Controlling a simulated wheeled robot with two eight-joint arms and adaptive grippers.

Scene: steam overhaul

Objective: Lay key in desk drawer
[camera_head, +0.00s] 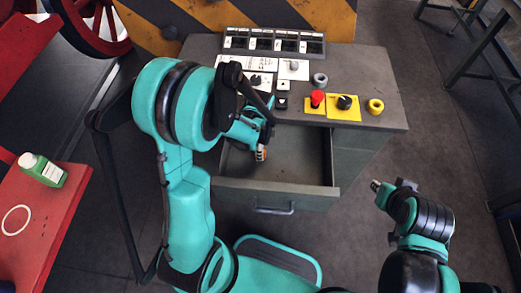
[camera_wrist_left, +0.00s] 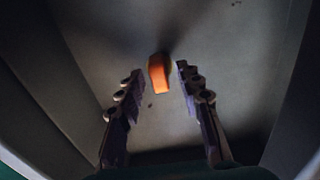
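The desk drawer (camera_head: 305,165) is pulled open at the front of the grey desk. My left gripper (camera_head: 261,153) reaches down into the left part of the drawer. In the left wrist view its two fingers (camera_wrist_left: 160,98) are spread apart. A small orange piece (camera_wrist_left: 159,74), which may be the key or its tag, shows in the gap beyond the fingertips, against the grey drawer floor. Neither finger visibly touches it. No metal key shape can be made out. My right gripper (camera_head: 376,186) is right of the drawer, in the air; its fingers are too small to read.
The desk top (camera_head: 385,95) carries a red button (camera_head: 317,98), a yellow ring (camera_head: 375,106), knobs and gauges. The drawer's right half is clear.

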